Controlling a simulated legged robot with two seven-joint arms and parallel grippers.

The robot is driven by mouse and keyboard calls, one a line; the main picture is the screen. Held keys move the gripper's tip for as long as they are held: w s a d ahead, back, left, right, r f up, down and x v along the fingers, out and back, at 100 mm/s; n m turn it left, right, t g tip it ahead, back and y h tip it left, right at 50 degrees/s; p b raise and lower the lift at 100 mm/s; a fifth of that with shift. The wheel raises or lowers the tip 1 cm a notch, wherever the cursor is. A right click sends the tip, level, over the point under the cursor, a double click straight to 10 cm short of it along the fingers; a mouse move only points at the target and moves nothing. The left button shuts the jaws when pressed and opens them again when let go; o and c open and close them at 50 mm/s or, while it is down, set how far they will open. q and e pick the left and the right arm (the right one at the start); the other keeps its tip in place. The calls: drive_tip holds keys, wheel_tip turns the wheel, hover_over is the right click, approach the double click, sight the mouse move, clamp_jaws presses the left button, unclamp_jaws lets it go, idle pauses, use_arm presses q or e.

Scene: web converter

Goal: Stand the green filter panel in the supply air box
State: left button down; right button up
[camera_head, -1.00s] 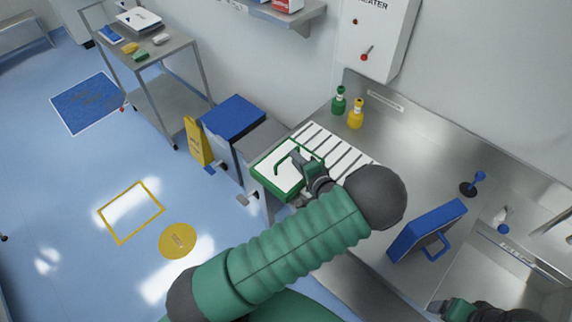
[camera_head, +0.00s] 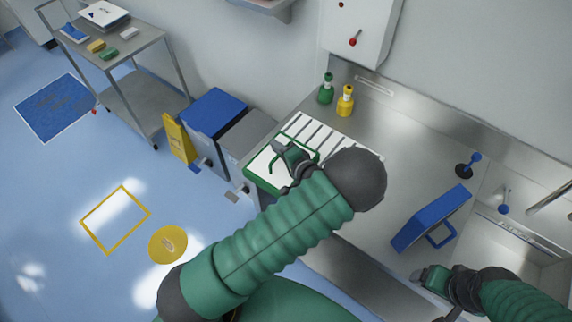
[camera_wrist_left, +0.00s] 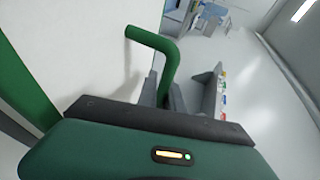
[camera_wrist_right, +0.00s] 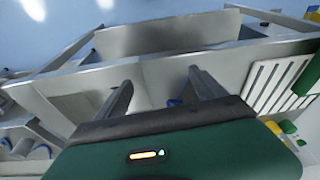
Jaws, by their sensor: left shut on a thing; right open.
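The green filter panel (camera_head: 264,168) has a white face, a green frame and a green bar handle. It is at the left end of the steel counter. My left gripper (camera_head: 285,153) is shut on its handle. The handle (camera_wrist_left: 166,52) and white face (camera_wrist_left: 80,45) also show in the left wrist view. My left arm hides part of the panel, and I cannot tell whether it touches the counter. My right gripper (camera_head: 428,278) is open and empty by the counter's front edge; its spread fingers (camera_wrist_right: 160,88) show in the right wrist view. I cannot identify the supply air box.
White slotted strips (camera_head: 310,135) lie beside the panel. A blue panel with a handle (camera_head: 432,218) stands tilted on the counter (camera_head: 395,135), left of the sink. Green (camera_head: 326,90) and yellow (camera_head: 345,101) bottles stand behind. Bins (camera_head: 215,112) and a yellow floor sign (camera_head: 178,138) stand left.

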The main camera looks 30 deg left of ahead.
sight(269, 153)
use_arm(q)
drive_tip(key=a, duration=0.1)
drive_tip(key=s+a+f, duration=0.1)
drive_tip(key=shift+a, duration=0.4)
drive_tip(key=d, duration=0.3)
drive_tip(key=shift+w+d+r, duration=0.3)
drive_tip(key=shift+d+r, duration=0.05)
drive_tip(key=shift+a+f, duration=0.1)
drive_tip(key=shift+a, duration=0.5)
drive_tip(key=shift+s+a+f, duration=0.1)
drive_tip(key=shift+s+a, duration=0.05)
drive_tip(key=shift+a, duration=0.25)
drive_tip(key=shift+d, duration=0.1)
use_arm(e)
drive_tip(key=shift+s+a, duration=0.1)
drive_tip(key=shift+a, duration=0.45)
use_arm(q)
drive_tip(key=shift+d, duration=0.15)
use_arm(e)
drive_tip(key=shift+d+r, duration=0.1)
drive_tip(key=shift+d, duration=0.05)
